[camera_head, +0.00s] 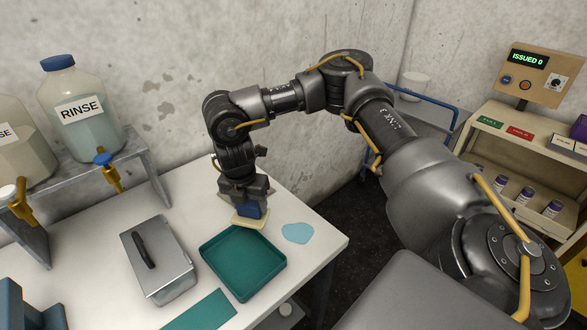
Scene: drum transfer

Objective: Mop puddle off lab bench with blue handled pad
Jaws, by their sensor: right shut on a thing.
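The puddle (297,233) is a light blue patch on the white lab bench (324,240), near its right corner. My right gripper (247,198) points down and is shut on the blue handle of the pad (251,218). The pad's pale yellow base is at the bench's back edge area, left of the puddle and apart from it. I cannot tell whether the pad touches the bench. My left gripper is not in view.
A green tray (205,254) stands just in front of the pad. A metal box with a black handle (160,262) is left of it. RINSE bottles (82,110) stand on a grey rack at the back left. A shelf with vials (527,196) is at right.

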